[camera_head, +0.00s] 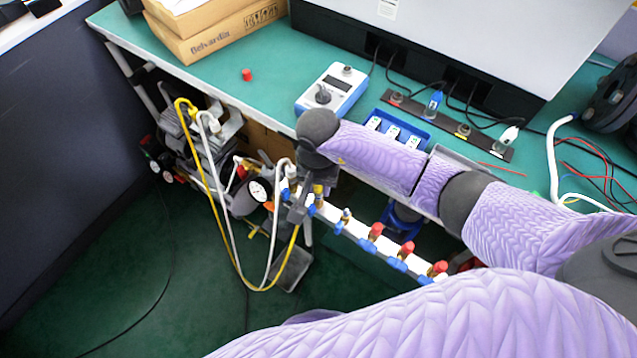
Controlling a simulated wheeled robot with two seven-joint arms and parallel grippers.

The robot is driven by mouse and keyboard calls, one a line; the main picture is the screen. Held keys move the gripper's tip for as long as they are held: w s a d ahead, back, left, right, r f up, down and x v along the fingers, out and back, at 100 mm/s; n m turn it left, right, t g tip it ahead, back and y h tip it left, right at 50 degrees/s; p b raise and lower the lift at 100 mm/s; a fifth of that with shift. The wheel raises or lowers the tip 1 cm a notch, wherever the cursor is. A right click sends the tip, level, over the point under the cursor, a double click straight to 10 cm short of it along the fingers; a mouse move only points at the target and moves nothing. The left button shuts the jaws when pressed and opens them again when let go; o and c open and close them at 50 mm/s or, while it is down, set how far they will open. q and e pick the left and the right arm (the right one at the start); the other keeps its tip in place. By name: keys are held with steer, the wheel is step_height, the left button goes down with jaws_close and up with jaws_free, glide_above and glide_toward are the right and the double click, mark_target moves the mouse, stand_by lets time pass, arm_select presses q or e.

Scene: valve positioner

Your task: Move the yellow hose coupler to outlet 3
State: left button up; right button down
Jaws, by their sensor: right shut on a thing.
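The yellow hose (238,272) hangs in a loop from the left and rises to the fingers. Along the manifold are blue valve handles (362,243), a bare brass outlet (346,216) and red-capped outlets (376,231). Outlet numbers cannot be read. I cannot tell whether the coupler touches an outlet. My left gripper is not in view.
A white hose (268,250) hangs beside the yellow one and rises to the manifold's left end. A pressure gauge (260,190) is close left of the gripper. The green bench (215,85) holds a meter (332,90), boxes (215,35) and a loose red cap (246,74).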

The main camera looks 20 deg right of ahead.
steer(key=shift+r+p, duration=0.4)
steer(key=shift+r, duration=0.2)
steer(key=shift+r+p, duration=0.5)
steer(key=shift+r, duration=0.2)
steer(key=shift+r+p, duration=1)
steer(key=shift+r, duration=0.3)
